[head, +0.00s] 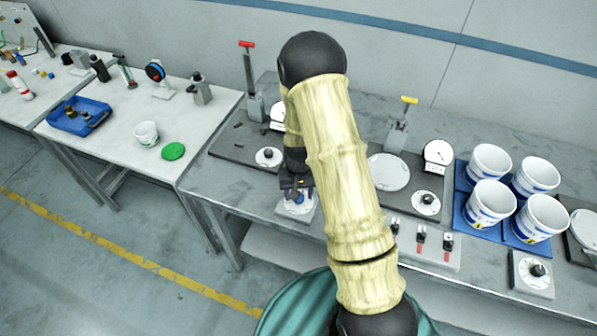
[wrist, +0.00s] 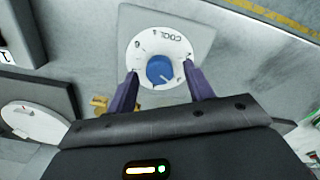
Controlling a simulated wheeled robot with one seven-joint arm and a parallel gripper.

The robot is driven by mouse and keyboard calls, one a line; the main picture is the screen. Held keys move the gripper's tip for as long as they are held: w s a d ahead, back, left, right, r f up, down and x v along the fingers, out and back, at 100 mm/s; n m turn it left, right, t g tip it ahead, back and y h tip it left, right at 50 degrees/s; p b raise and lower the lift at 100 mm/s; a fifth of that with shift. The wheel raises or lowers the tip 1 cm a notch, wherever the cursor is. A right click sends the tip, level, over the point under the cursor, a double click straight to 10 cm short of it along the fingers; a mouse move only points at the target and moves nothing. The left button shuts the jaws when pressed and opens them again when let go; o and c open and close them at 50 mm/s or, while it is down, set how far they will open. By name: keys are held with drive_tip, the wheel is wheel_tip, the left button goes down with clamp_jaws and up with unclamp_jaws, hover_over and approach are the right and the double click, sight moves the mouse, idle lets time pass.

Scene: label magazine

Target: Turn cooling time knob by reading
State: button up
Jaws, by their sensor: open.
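The cooling time knob (wrist: 160,71) is blue and round, on a white dial marked "COOL" (wrist: 145,45) with marks around it, in the wrist view. The dial sits on a pale square plate (wrist: 195,30). In the head view the plate (head: 297,209) is on the bench's front edge, partly hidden under my gripper (head: 297,190). In the wrist view my gripper (wrist: 160,88) is open, its purple fingers one on each side of the knob, seemingly apart from it. I cannot tell the exact height gap. A gauge (head: 438,152) with a white face stands farther right in the head view.
A black-knob dial (head: 268,157) on a dark base is close behind my gripper. A red-handled post (head: 248,70) stands behind it. To the right are a switch panel (head: 420,240) and several white tubs (head: 489,205). My arm covers the bench's middle.

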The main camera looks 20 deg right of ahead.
wheel_tip(320, 180, up, 17)
drive_tip(key=b, duration=0.3)
drive_tip(key=shift+f, duration=0.2)
drive_tip(key=shift+s, duration=0.1)
idle(0.3)
drive_tip(key=s+r+n+t, duration=0.2)
drive_tip(key=s, duration=1.2)
drive_tip(key=shift+r+t, duration=0.25)
drive_tip(key=shift+t, duration=0.05)
drive_tip(key=shift+s, duration=0.1)
